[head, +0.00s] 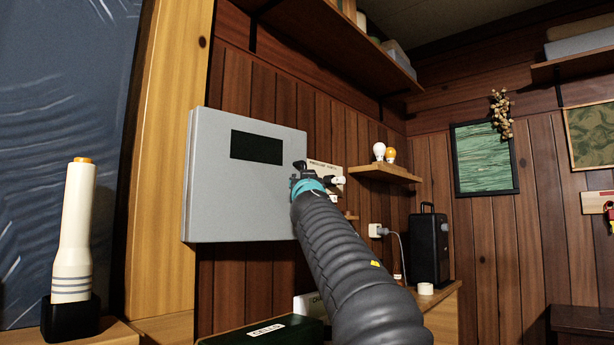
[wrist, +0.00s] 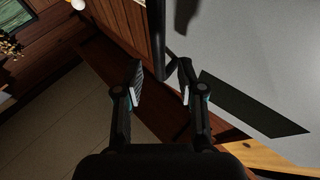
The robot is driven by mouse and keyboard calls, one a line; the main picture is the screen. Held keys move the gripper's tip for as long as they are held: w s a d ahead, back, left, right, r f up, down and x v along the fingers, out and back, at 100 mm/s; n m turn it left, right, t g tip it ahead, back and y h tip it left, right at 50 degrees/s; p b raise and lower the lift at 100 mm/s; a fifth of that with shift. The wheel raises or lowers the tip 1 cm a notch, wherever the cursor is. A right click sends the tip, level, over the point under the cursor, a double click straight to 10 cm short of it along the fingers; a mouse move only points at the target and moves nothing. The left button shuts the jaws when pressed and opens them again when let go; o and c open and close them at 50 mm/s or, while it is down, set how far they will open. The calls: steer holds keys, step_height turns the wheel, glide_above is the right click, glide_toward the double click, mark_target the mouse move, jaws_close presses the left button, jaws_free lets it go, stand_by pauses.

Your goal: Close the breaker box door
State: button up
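The grey breaker box (head: 215,180) is on the wood-paneled wall in the head view, its broad front face showing with a dark rectangle (head: 256,147) on it. I cannot tell from here whether its door is fully shut or slightly ajar. My gripper (head: 308,170) is at the right edge of that face, partly hidden by my arm. In the wrist view my gripper (wrist: 161,78) has its two fingers apart. The grey face (wrist: 245,55) fills the right side there. A dark upright strip (wrist: 155,35) lies beyond the gap; contact is unclear.
A shelf with two bulbs (head: 385,170) and a black case (head: 429,248) stand to the right of the box. A white and orange flashlight (head: 73,230) stands at left. A wooden shelf (head: 330,45) hangs above. A dark green box (head: 265,332) is below.

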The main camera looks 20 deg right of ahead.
steer(key=s+a, duration=0.2)
steer(key=s, duration=0.8)
steer(key=shift+w+f, duration=0.1)
